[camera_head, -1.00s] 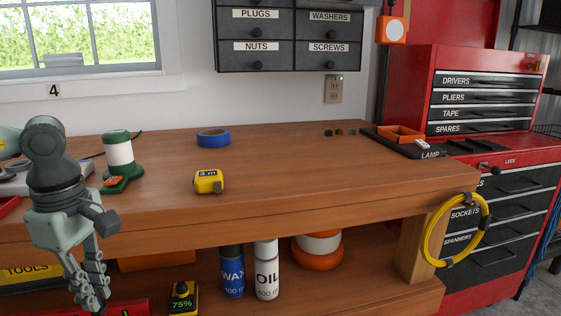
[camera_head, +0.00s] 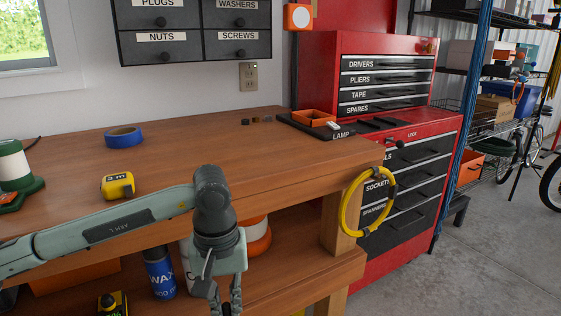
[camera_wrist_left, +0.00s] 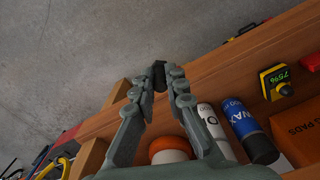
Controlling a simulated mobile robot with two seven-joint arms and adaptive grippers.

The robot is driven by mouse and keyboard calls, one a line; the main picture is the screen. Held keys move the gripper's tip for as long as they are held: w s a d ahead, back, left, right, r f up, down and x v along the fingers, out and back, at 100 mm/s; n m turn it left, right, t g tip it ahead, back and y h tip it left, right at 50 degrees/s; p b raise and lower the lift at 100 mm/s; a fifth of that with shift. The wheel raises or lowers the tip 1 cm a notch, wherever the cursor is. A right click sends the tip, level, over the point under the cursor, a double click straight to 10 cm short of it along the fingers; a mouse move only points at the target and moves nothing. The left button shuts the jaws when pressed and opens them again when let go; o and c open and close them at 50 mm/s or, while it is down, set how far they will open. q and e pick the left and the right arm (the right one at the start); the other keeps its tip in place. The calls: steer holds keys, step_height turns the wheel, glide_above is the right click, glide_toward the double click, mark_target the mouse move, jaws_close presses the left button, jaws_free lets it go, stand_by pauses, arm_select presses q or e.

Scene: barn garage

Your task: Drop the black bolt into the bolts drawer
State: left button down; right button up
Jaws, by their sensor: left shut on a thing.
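My left gripper (camera_head: 225,305) hangs in front of the bench's front edge, its fingertips at the bottom border of the head view. In the left wrist view the gripper (camera_wrist_left: 160,78) is shut on a small black thing, which looks like the black bolt (camera_wrist_left: 158,72), held between the fingertips. The bolt cannot be made out in the head view. Wall drawers labelled NUTS (camera_head: 163,48), SCREWS (camera_head: 239,46), WASHERS (camera_head: 237,14) and PLUGS (camera_head: 157,12) are closed. No label reading BOLTS is in view; the cabinet's top is cut off. My right gripper is not in view.
The wooden bench (camera_head: 190,155) holds blue tape (camera_head: 123,137), a yellow tape measure (camera_head: 117,186), several small dark parts (camera_head: 256,120) and an orange tray (camera_head: 313,118). A red tool chest (camera_head: 318,70) stands right. A yellow cable coil (camera_head: 347,210) hangs at the bench corner.

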arm_select(q)
steer(key=d, duration=0.1)
steer(key=w+d+m, duration=0.1)
steer(key=d+r+m, duration=0.1)
steer(key=d, duration=0.1)
steer(key=shift+w, duration=0.2)
